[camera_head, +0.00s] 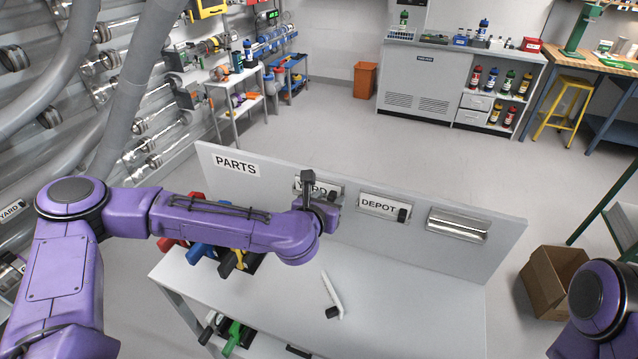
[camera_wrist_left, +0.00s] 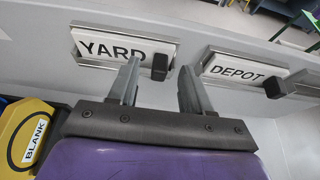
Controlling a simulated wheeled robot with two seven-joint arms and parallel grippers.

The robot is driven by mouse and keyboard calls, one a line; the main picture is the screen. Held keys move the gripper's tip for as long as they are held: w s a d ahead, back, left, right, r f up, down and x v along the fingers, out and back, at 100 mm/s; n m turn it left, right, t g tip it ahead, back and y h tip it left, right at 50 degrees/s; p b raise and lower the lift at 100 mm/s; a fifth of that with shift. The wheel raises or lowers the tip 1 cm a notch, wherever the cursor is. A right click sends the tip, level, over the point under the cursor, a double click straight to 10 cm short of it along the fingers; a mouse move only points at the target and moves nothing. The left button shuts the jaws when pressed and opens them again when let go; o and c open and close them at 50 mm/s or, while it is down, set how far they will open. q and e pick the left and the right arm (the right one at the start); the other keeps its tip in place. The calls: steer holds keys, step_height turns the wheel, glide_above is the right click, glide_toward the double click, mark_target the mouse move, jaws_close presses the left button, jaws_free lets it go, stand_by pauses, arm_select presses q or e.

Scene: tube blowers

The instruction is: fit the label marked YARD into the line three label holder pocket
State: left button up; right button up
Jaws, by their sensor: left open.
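The white YARD label (camera_wrist_left: 105,46) with its black knob sits in the left metal holder on the back panel. In the head view my arm partly hides it. My left gripper (camera_wrist_left: 159,67) is open, its fingers on either side of the knob in the wrist view; contact cannot be told. It also shows in the head view (camera_head: 320,187). The DEPOT label (camera_head: 379,206), also with a black knob, sits in the middle holder. The right metal holder (camera_head: 458,224) shows no label. My right arm shows at the lower right, its gripper out of view.
A thin white piece with a black knob (camera_head: 331,313) lies on the bench top (camera_head: 400,300). Red, blue and yellow items stand at the left under my arm; a yellow one bears a BLANK tag (camera_wrist_left: 34,139). A cardboard box (camera_head: 548,285) stands right of the bench.

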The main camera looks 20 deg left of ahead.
arm_select(q)
steer(key=shift+w+f, duration=0.2)
steer(key=shift+w, duration=0.2)
jaws_close()
